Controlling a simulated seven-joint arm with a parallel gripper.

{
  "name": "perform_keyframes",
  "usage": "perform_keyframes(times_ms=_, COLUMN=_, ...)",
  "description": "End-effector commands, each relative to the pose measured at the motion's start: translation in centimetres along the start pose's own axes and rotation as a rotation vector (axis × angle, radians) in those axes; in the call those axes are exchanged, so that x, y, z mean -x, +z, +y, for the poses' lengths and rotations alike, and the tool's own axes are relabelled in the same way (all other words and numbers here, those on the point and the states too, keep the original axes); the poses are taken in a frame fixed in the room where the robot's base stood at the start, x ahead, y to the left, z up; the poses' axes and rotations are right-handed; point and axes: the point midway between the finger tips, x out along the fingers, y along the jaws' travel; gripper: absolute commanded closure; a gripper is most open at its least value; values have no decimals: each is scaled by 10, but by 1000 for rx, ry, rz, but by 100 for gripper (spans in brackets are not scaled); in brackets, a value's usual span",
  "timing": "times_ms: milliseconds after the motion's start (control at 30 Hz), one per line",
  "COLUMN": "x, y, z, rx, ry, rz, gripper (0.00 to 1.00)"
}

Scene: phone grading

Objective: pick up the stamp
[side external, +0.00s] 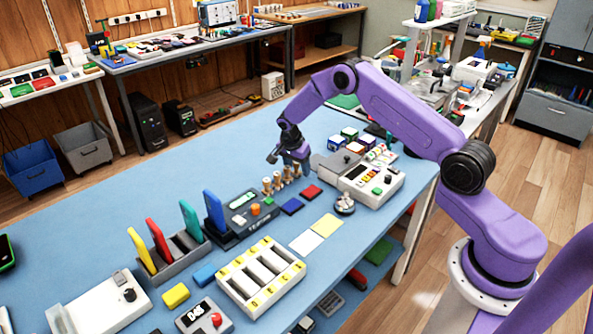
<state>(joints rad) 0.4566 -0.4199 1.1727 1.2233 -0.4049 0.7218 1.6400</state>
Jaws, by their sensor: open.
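Several small upright pieces with tan tops and pale bases, which look like stamps (267,186), stand in a short row near the middle of the blue table. The picture is too small to tell which one is the task's stamp. My gripper (296,161) hangs just above and behind the right end of this row. It is open, and I see nothing held in it. Its fingertips are small and partly merge with the row, so I cannot tell whether they touch a piece.
A blue pad (292,206) and a red pad (312,191) lie in front of the row. A black tester (245,212) stands left, a white console (375,186) right. Coloured phones stand in a grey rack (172,258). The table's left rear (150,180) is clear.

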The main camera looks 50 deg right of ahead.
Motion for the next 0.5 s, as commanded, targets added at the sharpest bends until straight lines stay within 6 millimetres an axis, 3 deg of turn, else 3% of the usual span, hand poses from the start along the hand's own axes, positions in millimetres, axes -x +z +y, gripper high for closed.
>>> perform_keyframes(times_ms=33, x=0, y=0, z=0, rx=0, ry=0, rz=0, gripper=46)
perform_keyframes(times_ms=200, x=0, y=0, z=0, rx=0, ry=1, rz=0, gripper=100)
perform_keyframes(times_ms=500, x=1, y=0, z=0, rx=0, ry=1, rz=0, gripper=100)
